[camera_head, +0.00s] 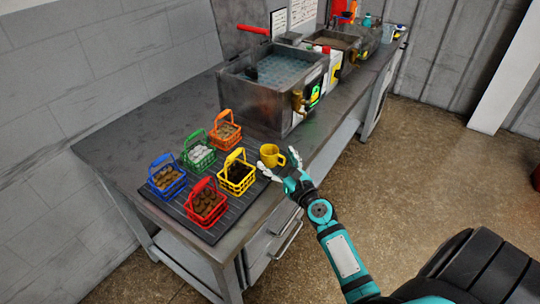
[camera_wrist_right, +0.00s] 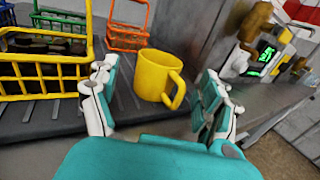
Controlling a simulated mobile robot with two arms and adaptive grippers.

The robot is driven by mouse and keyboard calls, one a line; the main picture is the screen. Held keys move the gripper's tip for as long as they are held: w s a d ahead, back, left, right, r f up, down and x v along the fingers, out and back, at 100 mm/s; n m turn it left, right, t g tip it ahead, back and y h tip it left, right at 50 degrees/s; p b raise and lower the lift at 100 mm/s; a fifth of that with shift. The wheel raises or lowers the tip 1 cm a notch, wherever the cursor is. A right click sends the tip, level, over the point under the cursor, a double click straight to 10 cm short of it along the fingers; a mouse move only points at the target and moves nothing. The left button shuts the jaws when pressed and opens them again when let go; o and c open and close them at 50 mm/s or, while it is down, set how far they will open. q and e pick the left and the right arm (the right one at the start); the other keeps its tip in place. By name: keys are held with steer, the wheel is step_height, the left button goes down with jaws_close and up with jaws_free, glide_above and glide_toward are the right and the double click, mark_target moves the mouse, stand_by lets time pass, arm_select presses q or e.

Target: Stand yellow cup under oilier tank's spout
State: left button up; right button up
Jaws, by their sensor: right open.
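The yellow cup (camera_head: 270,155) stands upright on the bench near its front edge, beside the yellow basket. It also shows in the right wrist view (camera_wrist_right: 155,76), with its handle toward the right. My right gripper (camera_head: 281,161) is open around the near side of the cup; in the wrist view its fingers (camera_wrist_right: 158,90) are spread with the cup between and just beyond them. The oilier tank (camera_head: 270,85) is a metal basin of liquid behind the cup, with a brass spout (camera_head: 299,101) on its front right. The spout also shows in the wrist view (camera_wrist_right: 258,24). My left gripper is not visible.
Red (camera_head: 208,203), blue (camera_head: 167,176), green (camera_head: 198,152), orange (camera_head: 225,130) and yellow (camera_head: 237,173) baskets stand on a dark mat left of the cup. More tanks (camera_head: 335,45) line the bench further back. Bare bench lies between cup and tank.

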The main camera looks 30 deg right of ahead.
mark_target(274, 157)
steer(key=w, duration=0.4)
steer(key=shift+w+d, duration=0.15)
steer(key=shift+w, duration=0.25)
steer(key=shift+s+r, duration=0.1)
